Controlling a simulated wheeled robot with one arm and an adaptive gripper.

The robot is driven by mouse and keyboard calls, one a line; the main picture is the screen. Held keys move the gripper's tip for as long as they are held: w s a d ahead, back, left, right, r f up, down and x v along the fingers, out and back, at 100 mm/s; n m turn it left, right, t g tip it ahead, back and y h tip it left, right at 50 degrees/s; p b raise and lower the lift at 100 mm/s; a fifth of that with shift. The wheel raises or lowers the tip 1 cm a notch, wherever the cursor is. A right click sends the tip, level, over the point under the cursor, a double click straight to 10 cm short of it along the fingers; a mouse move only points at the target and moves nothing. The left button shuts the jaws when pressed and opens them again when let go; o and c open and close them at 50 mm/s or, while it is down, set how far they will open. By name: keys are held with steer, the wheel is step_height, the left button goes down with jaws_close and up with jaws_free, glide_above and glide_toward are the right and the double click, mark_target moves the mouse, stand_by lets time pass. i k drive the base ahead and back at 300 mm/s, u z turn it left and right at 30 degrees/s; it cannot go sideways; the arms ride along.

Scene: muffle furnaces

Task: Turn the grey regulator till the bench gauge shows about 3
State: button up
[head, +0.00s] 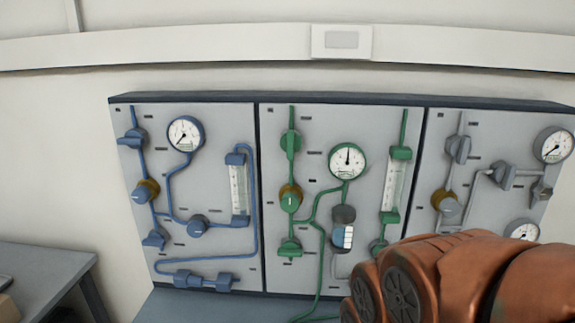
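The grey panel (480,130) is the rightmost of three wall panels. Its grey regulator (450,207) has a grey knob with a brass-coloured collar and sits at the panel's left. One round white gauge (553,145) is at the panel's upper right, and a second gauge (522,230) is lower down, partly covered by my arm. I cannot tell which is the bench gauge, and their readings are too small to read. My copper-coloured arm fills the lower right, just below the regulator. My gripper is not in view.
A blue-piped panel (215,200) and a green-piped panel (310,130) stand to the left, each with a gauge and protruding valves. A grey table (45,262) is at the lower left. My arm hides the grey panel's lower part.

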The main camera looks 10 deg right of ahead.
mark_target(448, 207)
steer(key=z, duration=1.45)
